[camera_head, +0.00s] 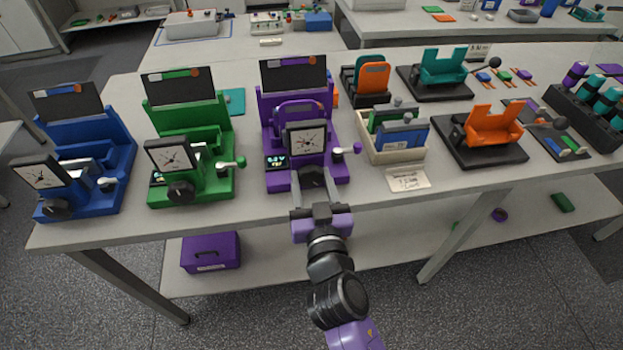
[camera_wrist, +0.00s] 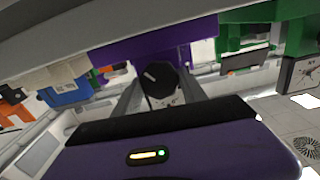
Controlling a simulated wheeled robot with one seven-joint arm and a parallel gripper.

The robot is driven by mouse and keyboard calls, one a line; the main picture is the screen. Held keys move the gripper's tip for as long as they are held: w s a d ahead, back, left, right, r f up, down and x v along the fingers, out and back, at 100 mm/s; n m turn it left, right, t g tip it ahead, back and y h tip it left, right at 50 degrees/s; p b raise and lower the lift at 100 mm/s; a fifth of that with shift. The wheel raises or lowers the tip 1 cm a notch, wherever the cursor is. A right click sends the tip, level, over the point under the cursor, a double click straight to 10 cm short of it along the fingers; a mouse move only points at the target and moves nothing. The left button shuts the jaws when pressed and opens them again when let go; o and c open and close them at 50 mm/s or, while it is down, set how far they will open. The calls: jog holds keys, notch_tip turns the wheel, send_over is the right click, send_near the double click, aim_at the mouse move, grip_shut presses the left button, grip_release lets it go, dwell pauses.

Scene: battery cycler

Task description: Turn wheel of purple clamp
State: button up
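My gripper (camera_head: 314,178) is at the clamp's front, below the dial. In the wrist view its two fingers (camera_wrist: 162,88) stand apart on either side of the wheel; I cannot tell whether they touch it.
A green clamp (camera_head: 218,188) and a blue clamp (camera_head: 110,200) stand to the left. A cream bin (camera_head: 393,157) and a paper card (camera_head: 407,180) are close on the right. The table's front edge (camera_head: 250,218) runs below my gripper. A purple box (camera_head: 210,252) sits on the lower shelf.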

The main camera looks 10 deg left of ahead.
jog(key=c, duration=0.6)
jog(key=shift+n, duration=0.3)
jog(key=shift+c, duration=0.2)
jog(key=shift+n, duration=0.3)
jog(key=o, duration=1.4)
jog(key=shift+c, duration=0.2)
jog(key=b+v, duration=0.1)
jog(key=v, duration=0.7)
jog(key=shift+b, duration=0.35)
jog(key=shift+w, duration=0.1)
